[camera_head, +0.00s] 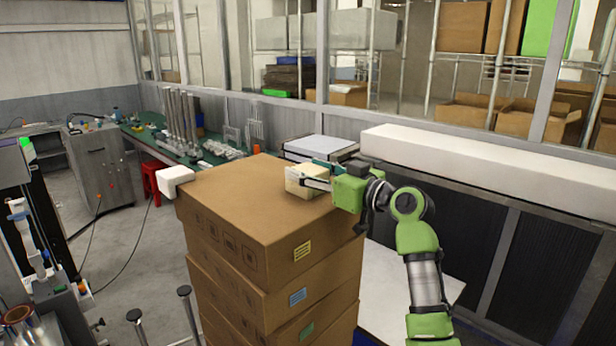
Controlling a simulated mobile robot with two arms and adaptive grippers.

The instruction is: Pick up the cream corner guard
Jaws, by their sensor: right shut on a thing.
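The cream corner guard (302,185) is a pale blocky piece over the right part of the top of a cardboard box stack (225,215). My right gripper (315,178) comes in from the right and is shut on it. The fingers cover part of its upper and right side. I cannot tell whether its underside touches the box top. My left gripper is not in view.
The rest of the box top is bare. A long white ledge (480,165) runs behind on the right. A green workbench (150,135) with metal tubes and a red stool (152,177) stand at the back left. Dark posts (136,318) rise in front of the stack.

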